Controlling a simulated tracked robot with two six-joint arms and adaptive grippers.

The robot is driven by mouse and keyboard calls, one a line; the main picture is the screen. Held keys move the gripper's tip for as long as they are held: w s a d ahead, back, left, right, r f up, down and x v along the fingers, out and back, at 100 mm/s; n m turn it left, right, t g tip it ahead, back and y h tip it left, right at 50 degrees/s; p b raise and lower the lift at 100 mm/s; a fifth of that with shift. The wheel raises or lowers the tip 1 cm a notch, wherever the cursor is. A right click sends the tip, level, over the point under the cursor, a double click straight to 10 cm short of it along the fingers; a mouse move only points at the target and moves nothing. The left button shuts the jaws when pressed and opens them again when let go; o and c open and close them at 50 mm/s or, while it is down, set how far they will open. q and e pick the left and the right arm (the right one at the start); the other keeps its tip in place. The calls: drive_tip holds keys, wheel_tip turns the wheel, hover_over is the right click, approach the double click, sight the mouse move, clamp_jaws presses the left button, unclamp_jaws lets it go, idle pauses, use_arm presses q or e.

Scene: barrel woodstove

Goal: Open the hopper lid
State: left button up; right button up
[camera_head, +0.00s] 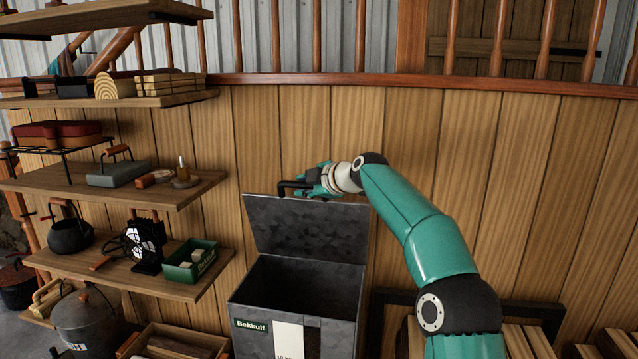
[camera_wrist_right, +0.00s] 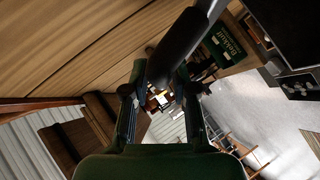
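The hopper (camera_head: 296,305) is a dark grey metal bin with a green label, standing against the wood-panelled wall. Its lid (camera_head: 310,228) is raised steeply at the back, and the dark mouth shows. A black handle (camera_head: 293,188) is at the lid's upper edge. My right gripper (camera_head: 318,180) is at this edge, beside the handle. In the right wrist view, the fingers (camera_wrist_right: 157,98) stand apart with background showing between them. A thick dark bar (camera_wrist_right: 182,45), apparently the handle, crosses near the fingertips; contact cannot be told. My left gripper is out of view.
Shelves (camera_head: 200,188) with a kettle, a small fan and a green box (camera_head: 190,260) stand left of the hopper. A lidded pot (camera_head: 88,318) is at the lower left. A wooden railing (camera_head: 440,80) runs above the wall. Slatted wood lies at the lower right.

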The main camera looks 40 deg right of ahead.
drive_tip(key=v, duration=1.1)
drive_tip(key=shift+s, duration=0.1)
